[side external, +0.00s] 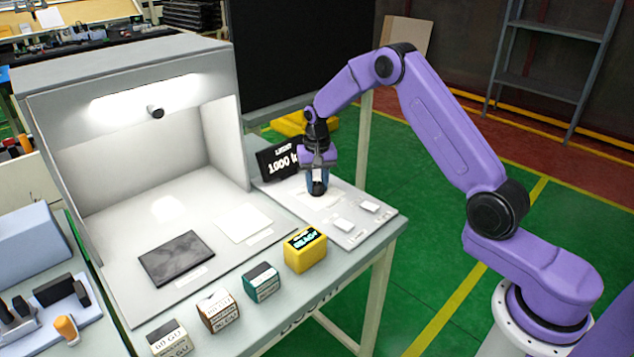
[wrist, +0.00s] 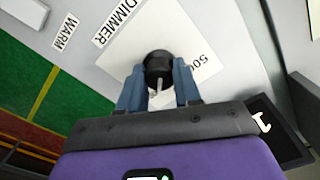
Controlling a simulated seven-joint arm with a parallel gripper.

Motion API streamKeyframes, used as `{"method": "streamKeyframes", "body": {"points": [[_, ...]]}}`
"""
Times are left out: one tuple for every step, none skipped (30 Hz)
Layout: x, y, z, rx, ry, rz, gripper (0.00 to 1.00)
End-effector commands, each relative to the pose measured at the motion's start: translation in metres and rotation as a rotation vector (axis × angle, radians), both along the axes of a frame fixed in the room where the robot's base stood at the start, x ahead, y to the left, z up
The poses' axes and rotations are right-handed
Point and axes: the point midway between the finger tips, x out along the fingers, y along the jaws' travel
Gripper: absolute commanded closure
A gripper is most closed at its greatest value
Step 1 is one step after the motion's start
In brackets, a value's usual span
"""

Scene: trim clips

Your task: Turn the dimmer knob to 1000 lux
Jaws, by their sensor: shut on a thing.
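The dimmer knob (wrist: 157,68) is a black round knob with a light pointer line, on a white card marked DIMMER. In the side view the knob (side external: 318,188) sits on the grey control panel (side external: 375,222) at the right of the table. My gripper (wrist: 158,85) has its blue fingers on both sides of the knob, shut on it; in the side view my gripper (side external: 318,178) points straight down over it. A black light display (side external: 281,160) behind the gripper reads about 1000, with its right end hidden by my gripper.
A lit grey light booth (side external: 130,70) stands to the left, with a dark panel (side external: 176,258) and a white panel (side external: 243,223) inside. Two white buttons (side external: 369,206) lie in front of the knob. A yellow meter (side external: 305,250) and several small blocks (side external: 261,282) line the table's front.

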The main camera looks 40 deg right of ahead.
Motion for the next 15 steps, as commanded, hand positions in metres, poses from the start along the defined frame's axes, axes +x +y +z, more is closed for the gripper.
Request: {"method": "streamKeyframes", "body": {"points": [[0.0011,0.0001,0.0015,0.0,-0.004,-0.016,0.97],[0.0012,0.0,0.0015,0.0,-0.004,-0.027,0.97],[0.0012,-0.0002,0.0015,0.0,-0.004,-0.039,0.97],[0.0011,-0.0002,0.0015,0.0,-0.004,-0.046,0.97],[0.0012,-0.0003,0.0015,-0.001,-0.004,-0.054,0.97],[0.0012,-0.0003,0.0015,-0.001,-0.004,-0.061,0.97],[0.0012,-0.0003,0.0015,-0.001,-0.004,-0.066,0.97],[0.0013,-0.0004,0.0016,-0.001,-0.005,-0.069,0.97],[0.0013,-0.0004,0.0016,-0.001,-0.005,-0.073,0.97],[0.0013,-0.0004,0.0016,-0.001,-0.005,-0.075,0.97],[0.0013,-0.0005,0.0016,-0.001,-0.005,-0.077,0.97],[0.0013,-0.0005,0.0016,-0.001,-0.005,-0.079,0.97],[0.0013,-0.0005,0.0016,-0.001,-0.005,-0.08,0.97],[0.0013,-0.0005,0.0016,-0.001,-0.005,-0.08,0.97],[0.0013,-0.0005,0.0016,-0.001,-0.005,-0.081,0.97]]}}
